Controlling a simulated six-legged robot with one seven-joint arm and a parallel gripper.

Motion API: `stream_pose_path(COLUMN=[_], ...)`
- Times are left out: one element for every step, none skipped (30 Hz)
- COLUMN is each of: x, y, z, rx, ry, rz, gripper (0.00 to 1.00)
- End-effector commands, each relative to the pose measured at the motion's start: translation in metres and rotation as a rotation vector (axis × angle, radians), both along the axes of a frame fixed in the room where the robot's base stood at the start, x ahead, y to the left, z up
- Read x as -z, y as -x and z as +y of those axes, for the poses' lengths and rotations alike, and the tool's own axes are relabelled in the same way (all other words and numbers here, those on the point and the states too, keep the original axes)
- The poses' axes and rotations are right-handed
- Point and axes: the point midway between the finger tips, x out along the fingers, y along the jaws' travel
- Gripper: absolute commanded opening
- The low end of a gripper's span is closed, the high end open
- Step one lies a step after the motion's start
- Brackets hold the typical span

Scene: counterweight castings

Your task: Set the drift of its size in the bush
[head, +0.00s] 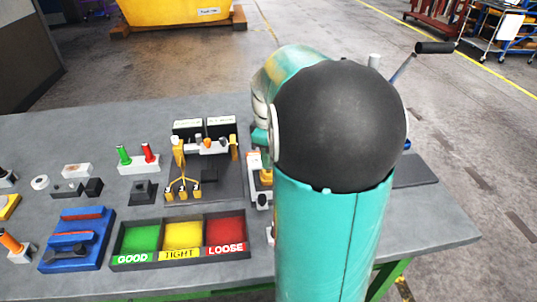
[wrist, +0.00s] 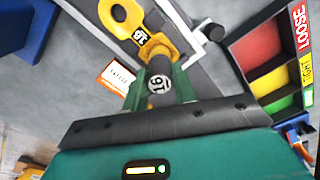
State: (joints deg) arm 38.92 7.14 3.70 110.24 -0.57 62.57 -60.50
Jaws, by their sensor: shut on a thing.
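In the wrist view my gripper (wrist: 158,92) is shut on a dark round drift (wrist: 158,84). Its pale end face, marked with what looks like 16, points at the camera. A yellow part with a large ring (wrist: 118,17) and a small number tag lies just beyond the drift. The drift's far end is hidden against this part, so I cannot tell whether it is in a bush. In the head view my arm covers most of the gripper, and a piece of yellow (head: 265,177) shows beside it.
A sorting tray (head: 180,260) has green, yellow and red compartments marked GOOD, TIGHT and LOOSE. Behind it is a dark fixture plate (head: 228,190) with yellow posts. A block with green and red pegs (head: 138,166) and a blue holder (head: 75,250) stand to the left.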

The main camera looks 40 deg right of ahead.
Motion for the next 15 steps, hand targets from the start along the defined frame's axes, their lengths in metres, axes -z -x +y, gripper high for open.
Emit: stream_pose_path(x=[-0.0003, -0.0003, -0.0002, 0.0001, 0.0003, 0.0007, 0.0011, 0.0015, 0.0021, 0.0026, 0.003, 0.0035, 0.004, 0.0044, 0.0049], y=[-0.0001, -0.0001, -0.0001, -0.0001, 0.0, 0.0, 0.0, 0.0, 0.0, 0.0, 0.0, 0.0001, 0.0, 0.0001, 0.0], z=[-0.0002, -0.0002, -0.0002, -0.0002, -0.0001, -0.0001, -0.0001, -0.0001, -0.0001, -0.0001, 0.0, 0.0, 0.0, 0.0, 0.0], rx=[0.0, 0.0, 0.0, 0.0, 0.0, 0.0, 0.0, 0.0, 0.0, 0.0, 0.0, 0.0, 0.0, 0.0, 0.0], ry=[0.001, 0.001, 0.001, 0.001, 0.001, 0.0, 0.0, 0.0, 0.0, 0.0, 0.0, 0.0, 0.0, 0.0, 0.0], rz=[0.0, 0.0, 0.0, 0.0, 0.0, 0.0, 0.0, 0.0, 0.0, 0.0, 0.0, 0.0, 0.0, 0.0, 0.0], gripper=[0.04, 0.04, 0.04, 0.04, 0.04, 0.04, 0.04, 0.04, 0.04, 0.04, 0.04, 0.04, 0.04, 0.04, 0.04])
